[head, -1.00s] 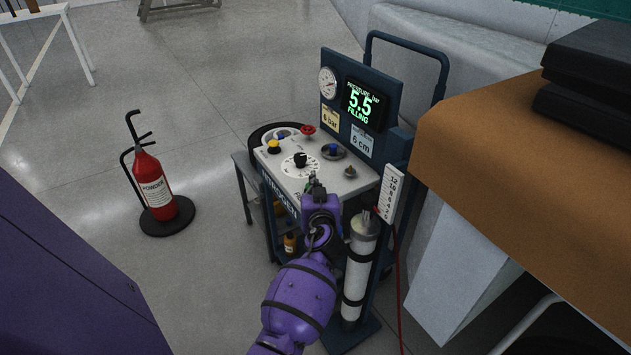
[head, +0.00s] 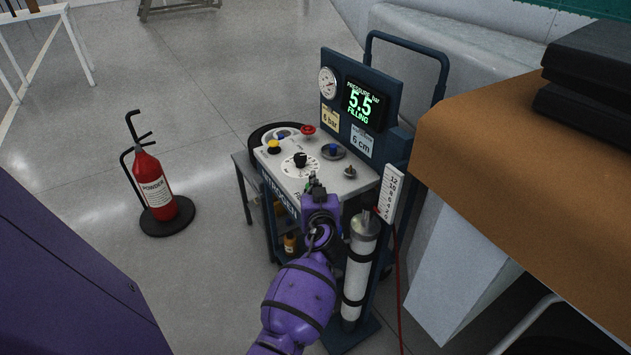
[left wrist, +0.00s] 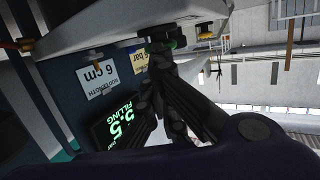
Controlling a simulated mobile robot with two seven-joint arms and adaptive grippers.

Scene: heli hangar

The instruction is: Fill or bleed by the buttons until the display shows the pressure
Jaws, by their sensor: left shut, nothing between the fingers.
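The nitrogen cart's display (head: 362,104) reads 5.5 bar and "FILLING" in green; it also shows in the left wrist view (left wrist: 120,128). A card (head: 330,119) beside it reads "6 bar". My left gripper (head: 314,182) is shut and empty at the front of the cart's panel. In the left wrist view its fingertips (left wrist: 160,52) are at a green-ringed button (left wrist: 158,44), seemingly touching it. The gripper mostly hides that button in the head view. A yellow button (head: 274,147) is at the panel's left. My right gripper is not in view.
The panel also has a black dial knob (head: 300,159), a red handwheel (head: 308,130), a blue knob (head: 335,149) and a small metal knob (head: 350,171). A white cylinder (head: 359,268) stands right of my arm. A brown-topped table (head: 520,165) is right; a fire extinguisher (head: 155,185) is left.

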